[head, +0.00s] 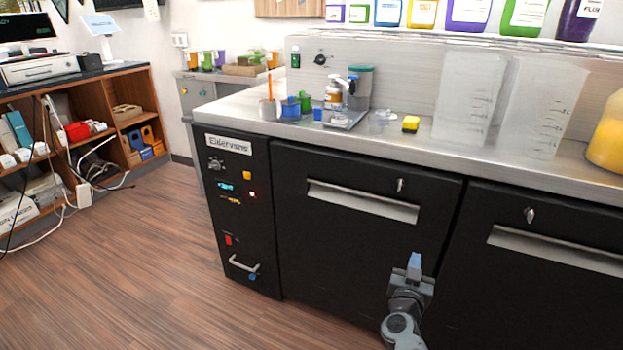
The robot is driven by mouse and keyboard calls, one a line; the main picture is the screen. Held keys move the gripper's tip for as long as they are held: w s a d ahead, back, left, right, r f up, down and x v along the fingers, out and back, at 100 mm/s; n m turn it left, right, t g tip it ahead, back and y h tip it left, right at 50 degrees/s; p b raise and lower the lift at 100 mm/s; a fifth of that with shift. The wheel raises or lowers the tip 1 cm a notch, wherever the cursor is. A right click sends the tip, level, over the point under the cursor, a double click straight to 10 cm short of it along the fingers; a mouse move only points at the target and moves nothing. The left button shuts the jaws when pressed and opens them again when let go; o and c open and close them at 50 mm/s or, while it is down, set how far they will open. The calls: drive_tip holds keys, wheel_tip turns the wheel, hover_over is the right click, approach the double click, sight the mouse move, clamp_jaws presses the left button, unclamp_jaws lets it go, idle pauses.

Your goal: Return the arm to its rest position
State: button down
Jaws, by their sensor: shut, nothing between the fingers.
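My gripper (414,262) is low in the head view, right of centre, in front of the black counter front (366,250). Its fingers are together and point up, with nothing between them. My arm runs down from it to the bottom edge of the picture. The gripper is below the steel countertop (400,150) and appears clear of everything on it. Whether it touches the black front cannot be told from this view.
Two drawer handles (362,200) (555,250) are on the black front. A wooden shelf unit (130,110) is at the left. The wood floor (140,260) is open at left.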

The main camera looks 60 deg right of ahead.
drive_tip(key=w+a+r+n+t+y, duration=0.25)
drive_tip(key=a+n+t, duration=0.2)
drive_tip(key=a, duration=0.75)
drive_tip(key=w+a+r+n+t+y, duration=0.1)
drive_tip(key=a+r+n+t+y, duration=0.15)
drive_tip(key=a+t, duration=0.65)
drive_tip(key=s+a+r+n+y, duration=0.4)
drive_tip(key=s+a+r+y, duration=0.1)
drive_tip(key=a, duration=0.5)
drive_tip(key=s+a+r+n+y, duration=0.5)
drive_tip(key=a+r+y, duration=0.2)
drive_tip(key=a, duration=0.4)
drive_tip(key=shift+s+n+g+y, duration=0.15)
drive_tip(key=shift+n+g+y, duration=0.15)
drive_tip(key=shift+g+y, duration=0.15)
drive_tip(key=c, duration=1.9)
unclamp_jaws()
